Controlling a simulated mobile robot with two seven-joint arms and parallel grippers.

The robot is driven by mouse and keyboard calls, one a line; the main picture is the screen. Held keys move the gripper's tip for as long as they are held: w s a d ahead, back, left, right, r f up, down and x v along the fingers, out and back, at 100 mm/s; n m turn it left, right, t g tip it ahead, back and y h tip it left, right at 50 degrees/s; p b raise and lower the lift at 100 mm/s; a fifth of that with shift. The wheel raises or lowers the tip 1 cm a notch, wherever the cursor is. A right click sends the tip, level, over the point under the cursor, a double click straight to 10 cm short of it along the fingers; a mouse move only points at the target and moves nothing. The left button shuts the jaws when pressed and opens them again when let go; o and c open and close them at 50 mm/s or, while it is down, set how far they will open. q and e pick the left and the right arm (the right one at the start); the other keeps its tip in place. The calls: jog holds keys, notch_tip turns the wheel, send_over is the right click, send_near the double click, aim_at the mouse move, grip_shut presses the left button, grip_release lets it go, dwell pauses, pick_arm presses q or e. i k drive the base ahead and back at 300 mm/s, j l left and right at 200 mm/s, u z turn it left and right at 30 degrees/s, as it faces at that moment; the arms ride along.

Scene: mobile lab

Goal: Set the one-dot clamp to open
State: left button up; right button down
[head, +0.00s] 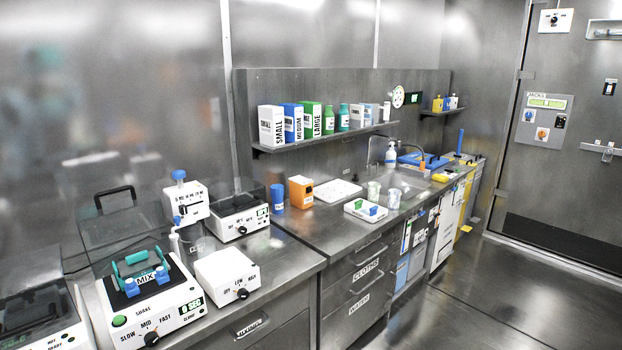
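No clamp with a single dot can be made out at this size. The shaker (155,315) at the lower left carries a black platform with a teal frame (137,262) and a "MIX" label. Two small blue pieces stand at its front, a left one (131,288) and a right one (161,275); they may be clamps, but I cannot read dots on them or tell whether they are open or closed. A raised clear lid (95,225) stands behind the shaker. Neither of my grippers is in view.
A white dial box (227,275), a blue-topped dispenser (181,200) and a lidded heater (238,218) stand right of the shaker. The counter holds an orange box (301,191) and a white tray (366,210). The floor (470,300) at the right is clear.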

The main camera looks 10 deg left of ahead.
aim_at(131, 289)
jog(key=u, duration=1.4)
